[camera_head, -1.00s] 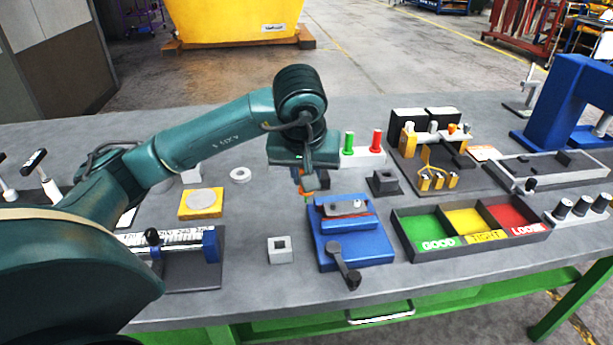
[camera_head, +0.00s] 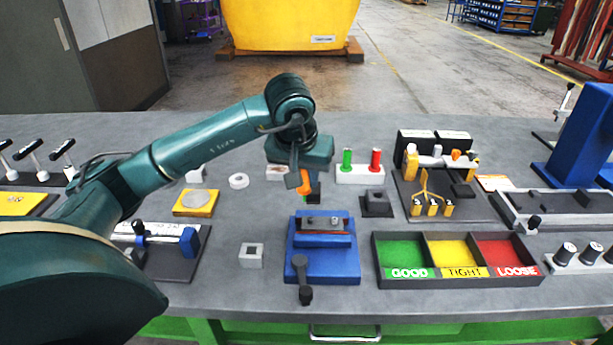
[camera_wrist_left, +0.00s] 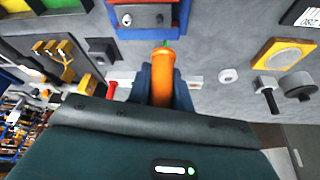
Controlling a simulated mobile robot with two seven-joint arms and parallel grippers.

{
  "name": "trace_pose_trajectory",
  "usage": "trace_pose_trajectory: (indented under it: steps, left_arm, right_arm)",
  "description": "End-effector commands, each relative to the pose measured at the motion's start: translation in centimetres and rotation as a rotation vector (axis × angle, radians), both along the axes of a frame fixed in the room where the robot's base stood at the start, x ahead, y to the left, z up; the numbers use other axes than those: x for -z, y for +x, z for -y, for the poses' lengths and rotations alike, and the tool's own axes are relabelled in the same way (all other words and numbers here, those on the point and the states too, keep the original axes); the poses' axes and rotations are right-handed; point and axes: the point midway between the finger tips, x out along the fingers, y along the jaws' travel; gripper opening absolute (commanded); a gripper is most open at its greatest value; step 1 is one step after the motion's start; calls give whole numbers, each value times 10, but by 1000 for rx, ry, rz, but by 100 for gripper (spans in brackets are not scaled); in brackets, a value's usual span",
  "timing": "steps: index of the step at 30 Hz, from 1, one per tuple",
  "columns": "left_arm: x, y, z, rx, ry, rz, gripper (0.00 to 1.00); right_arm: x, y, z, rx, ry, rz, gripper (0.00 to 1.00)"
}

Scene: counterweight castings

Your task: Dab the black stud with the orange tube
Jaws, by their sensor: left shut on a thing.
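The orange tube (camera_head: 305,182) is upright in my left gripper (camera_head: 302,187), its green tip pointing down. In the left wrist view the tube (camera_wrist_left: 162,82) sits between the two dark fingers (camera_wrist_left: 163,92), with the green tip beyond them. The gripper is shut on it, just behind the blue vise (camera_head: 322,266) and apart from it. The vise holds a grey bar (camera_head: 316,225) with small studs on top. A small dark spot on the bar may be the black stud; it is too small to be sure. My right gripper is out of view.
A tray marked GOOD, TIGHT and LOOSE (camera_head: 458,282) stands right of the vise. A white rack (camera_head: 359,175) with a green and a red piece stands behind. A dark square block (camera_head: 377,203) and a grey hollow block (camera_head: 251,255) flank the vise.

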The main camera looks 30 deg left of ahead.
Motion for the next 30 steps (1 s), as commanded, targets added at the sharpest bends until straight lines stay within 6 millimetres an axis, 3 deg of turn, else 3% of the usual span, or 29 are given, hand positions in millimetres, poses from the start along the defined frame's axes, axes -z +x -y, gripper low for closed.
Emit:
trace_pose_trajectory:
  steps: [19,30]
  left_arm:
    - [0,2,-2,9,3,4,3]
    - [27,2,-2,9,1,3,3]
  right_arm:
    - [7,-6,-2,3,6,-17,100]
    - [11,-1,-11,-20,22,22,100]
